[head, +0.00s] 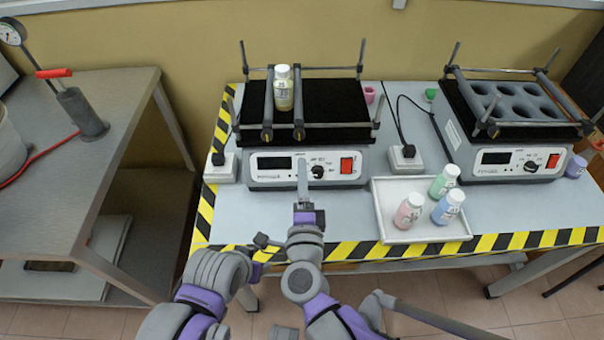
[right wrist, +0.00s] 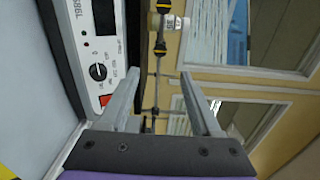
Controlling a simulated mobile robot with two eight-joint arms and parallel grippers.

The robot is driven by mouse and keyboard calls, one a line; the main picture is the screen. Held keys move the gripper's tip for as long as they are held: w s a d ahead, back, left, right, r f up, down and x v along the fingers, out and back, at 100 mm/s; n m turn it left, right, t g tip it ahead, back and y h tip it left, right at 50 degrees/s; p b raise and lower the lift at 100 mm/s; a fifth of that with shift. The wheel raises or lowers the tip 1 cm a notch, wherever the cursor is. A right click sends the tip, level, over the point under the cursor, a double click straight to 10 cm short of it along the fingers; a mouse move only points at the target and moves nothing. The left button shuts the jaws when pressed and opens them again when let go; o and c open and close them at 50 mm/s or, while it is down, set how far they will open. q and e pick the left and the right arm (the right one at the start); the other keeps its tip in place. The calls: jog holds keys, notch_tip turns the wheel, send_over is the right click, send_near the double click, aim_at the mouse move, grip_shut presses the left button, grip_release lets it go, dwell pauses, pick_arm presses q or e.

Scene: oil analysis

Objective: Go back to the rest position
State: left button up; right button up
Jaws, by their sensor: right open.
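My right gripper (head: 303,180) is in front of the left shaker (head: 330,166), near its front panel. In the right wrist view its two fingers (right wrist: 160,88) are apart with nothing between them. A white-capped bottle with pale yellow contents (head: 284,88) stands on the left shaker's black top, between the clamp bars; it also shows in the right wrist view (right wrist: 168,22), beyond the fingertips. My left gripper (head: 263,241) is low, by the table's front edge, left of the right arm. Its jaws are too small and dark to read.
A white tray (head: 388,237) holds pink, green and blue bottles, right of my right gripper. A second shaker (head: 515,160) with a holed black top stands at the right. A grey side table (head: 85,150) with a pump is at the left. The striped table edge (head: 485,243) runs along the front.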

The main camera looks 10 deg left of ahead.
jog(key=d+r+n+g+y+p, duration=0.2)
jog(key=d+r+n+g+p, duration=0.35)
jog(key=n, duration=0.45)
jog(key=s+d+f+n+g+h+p, duration=0.2)
jog(key=s+d, duration=0.5)
jog(key=d, duration=0.4)
jog(key=s+d+f+n+g+h+p, duration=0.3)
jog(key=s+d, duration=0.4)
jog(key=d, duration=0.5)
jog(key=shift+f+g+h+p, duration=0.5)
jog(key=shift+g+h, duration=0.25)
jog(key=shift+h, duration=0.25)
jog(key=shift+a, duration=0.2)
